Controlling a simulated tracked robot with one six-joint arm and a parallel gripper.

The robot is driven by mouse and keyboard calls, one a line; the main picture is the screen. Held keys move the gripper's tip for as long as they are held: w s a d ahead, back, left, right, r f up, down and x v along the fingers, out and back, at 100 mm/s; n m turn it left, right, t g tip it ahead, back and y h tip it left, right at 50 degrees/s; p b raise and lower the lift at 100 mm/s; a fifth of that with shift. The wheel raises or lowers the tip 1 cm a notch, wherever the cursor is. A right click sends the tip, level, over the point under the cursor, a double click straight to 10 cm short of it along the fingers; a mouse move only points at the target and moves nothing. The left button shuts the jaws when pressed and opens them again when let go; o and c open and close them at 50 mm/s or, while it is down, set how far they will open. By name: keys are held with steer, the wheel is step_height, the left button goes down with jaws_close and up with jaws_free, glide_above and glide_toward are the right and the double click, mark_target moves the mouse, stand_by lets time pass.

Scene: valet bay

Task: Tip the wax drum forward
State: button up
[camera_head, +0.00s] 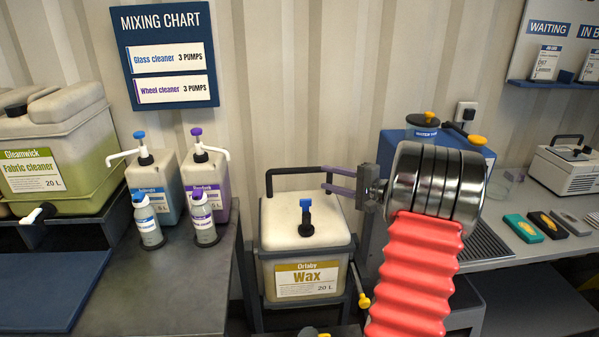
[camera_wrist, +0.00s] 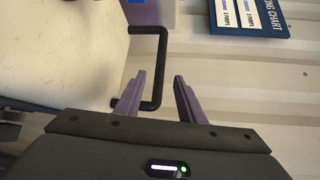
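The handle also shows in the wrist view (camera_wrist: 163,45) beside the drum's pale top (camera_wrist: 60,50). My gripper (camera_head: 327,179) is at the handle's right end. In the wrist view its purple fingers (camera_wrist: 159,76) are apart, with part of the handle between them. I see gaps beside the bar, so it does not look clamped.
A fabric cleaner tank (camera_head: 75,140) and several pump and spray bottles (camera_head: 205,215) stand on the left bench. A blue box (camera_head: 455,143) and a white machine (camera_head: 570,165) stand on the right bench. A ribbed wall is close behind the drum.

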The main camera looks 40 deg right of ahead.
mark_target(303, 172)
steer(key=x, duration=1.2)
steer(key=shift+w+a, duration=0.1)
steer(key=shift+w, duration=0.1)
steer(key=shift+c, duration=0.4)
jaws_close()
